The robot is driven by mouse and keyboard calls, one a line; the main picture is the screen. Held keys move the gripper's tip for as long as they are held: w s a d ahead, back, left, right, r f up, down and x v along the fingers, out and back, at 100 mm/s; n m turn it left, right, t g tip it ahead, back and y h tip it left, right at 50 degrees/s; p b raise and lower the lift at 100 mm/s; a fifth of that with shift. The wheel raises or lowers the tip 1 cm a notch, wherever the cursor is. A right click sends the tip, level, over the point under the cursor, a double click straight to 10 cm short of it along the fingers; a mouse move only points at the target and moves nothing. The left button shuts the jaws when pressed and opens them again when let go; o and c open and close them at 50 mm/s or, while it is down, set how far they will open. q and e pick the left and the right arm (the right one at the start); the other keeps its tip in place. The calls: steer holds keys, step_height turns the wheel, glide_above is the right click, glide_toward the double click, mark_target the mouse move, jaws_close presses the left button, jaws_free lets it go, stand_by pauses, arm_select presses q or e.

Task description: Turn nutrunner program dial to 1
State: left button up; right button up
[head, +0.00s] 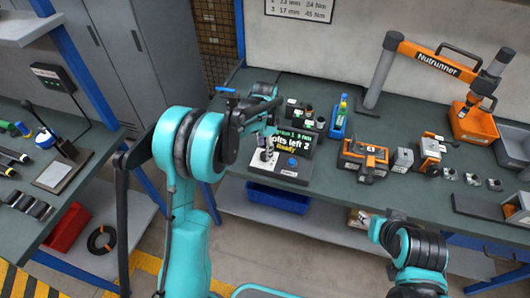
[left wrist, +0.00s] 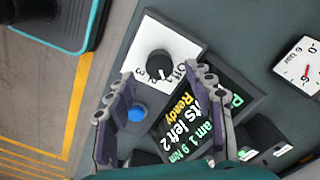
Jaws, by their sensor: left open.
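The program dial is a black round knob (left wrist: 160,65) with a white pointer line, on a white plate (left wrist: 185,45) marked Off, 1, 2 and 3. Its pointer faces the numbered side, seemingly near 1. The lit screen (left wrist: 188,118) beside it reads program 1, 9 Nm, bolts left 2, Ready; it also shows in the head view (head: 296,142). My left gripper (left wrist: 166,82) is open and empty, its fingers spread on the near side of the knob, apart from it. In the head view my left gripper (head: 264,128) hangs over the controller and partly hides the dial.
A blue button (left wrist: 137,113) sits beside the screen. A gauge (left wrist: 302,67) lies right of the controller. A blue bin (head: 278,198) is below.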

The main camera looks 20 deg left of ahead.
arm_select(q)
step_height(320, 180, up, 8)
steer(key=shift+r, duration=0.2)
stand_by(0.4)
steer(key=s+r+n+t, duration=0.3)
steer(key=s+r+n, duration=0.35)
steer(key=s, duration=0.65)
steer(key=s+f+n+t, duration=0.2)
steer(key=s+n+t, duration=0.1)
steer(key=s, duration=1)
steer(key=shift+a+n+t, duration=0.15)
steer(key=shift+n+t, duration=0.2)
steer(key=shift+t, duration=0.25)
